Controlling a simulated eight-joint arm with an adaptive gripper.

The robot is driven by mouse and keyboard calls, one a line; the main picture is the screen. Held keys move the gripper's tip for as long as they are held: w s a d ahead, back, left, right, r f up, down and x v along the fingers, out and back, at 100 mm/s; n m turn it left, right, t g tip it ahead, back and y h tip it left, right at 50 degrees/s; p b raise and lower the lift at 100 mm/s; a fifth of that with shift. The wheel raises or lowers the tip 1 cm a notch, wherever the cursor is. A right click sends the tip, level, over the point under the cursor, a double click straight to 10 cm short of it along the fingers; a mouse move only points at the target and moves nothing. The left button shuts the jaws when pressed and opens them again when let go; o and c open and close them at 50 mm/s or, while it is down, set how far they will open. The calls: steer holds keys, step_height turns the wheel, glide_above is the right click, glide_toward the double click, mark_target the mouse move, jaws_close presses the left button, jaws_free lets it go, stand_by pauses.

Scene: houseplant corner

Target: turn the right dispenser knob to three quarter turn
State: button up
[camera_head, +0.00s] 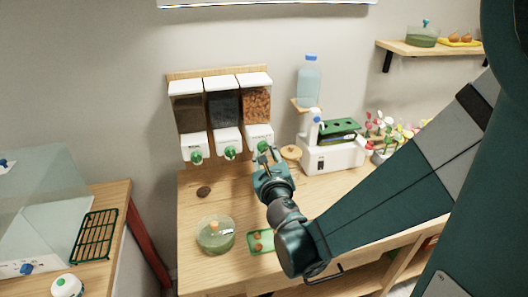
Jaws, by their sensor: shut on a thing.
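A three-bin dispenser (220,103) hangs on the wall above the wooden table. Each bin has a white lower housing with a green knob. The left knob (196,158) and the middle knob (230,153) are clear of my gripper. The right knob (263,146) is mostly hidden behind my gripper's fingers. My gripper (266,153) reaches up from the front and is shut on the right knob. The knob's turn angle is too small and too covered to tell. The right bin (257,105) holds brown chunky pieces.
A white machine (332,154) with a bottle (309,82) stands right of the dispenser, by a wooden disc (291,152). Flowers (385,133) are farther right. A glass bowl (215,236) and a green tray (261,242) lie below my gripper. The table's left part is mostly free.

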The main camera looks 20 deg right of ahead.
steer(key=m+y, duration=0.1)
steer(key=m, duration=0.5)
steer(key=shift+d+m, duration=0.1)
steer(key=shift+m, duration=0.2)
steer(key=shift+d+m+y, duration=0.1)
steer(key=shift+m+y, duration=0.6)
steer(key=shift+m, duration=2.1)
steer(key=shift+d+m+y+b, duration=0.1)
steer(key=shift+m+y+b, duration=0.3)
steer(key=shift+m, duration=1)
steer(key=shift+m+y+b, duration=0.2)
steer(key=shift+m+b, duration=0.25)
steer(key=shift+m, duration=0.95)
steer(key=m+b, duration=0.1)
steer(key=m, duration=0.5)
steer(key=shift+f+t+b, duration=0.2)
steer(key=shift+t+b, duration=0.1)
steer(key=shift+b, duration=0.1)
steer(key=m, duration=0.4)
steer(key=m+t, duration=0.1)
steer(key=m, duration=0.3)
steer(key=shift+m, duration=0.3)
steer(key=m, duration=0.4)
steer(key=shift+f+m+t, duration=0.1)
steer(key=shift+m+t, duration=0.2)
steer(key=shift+m+h, duration=0.4)
steer(key=shift+m, duration=1.8)
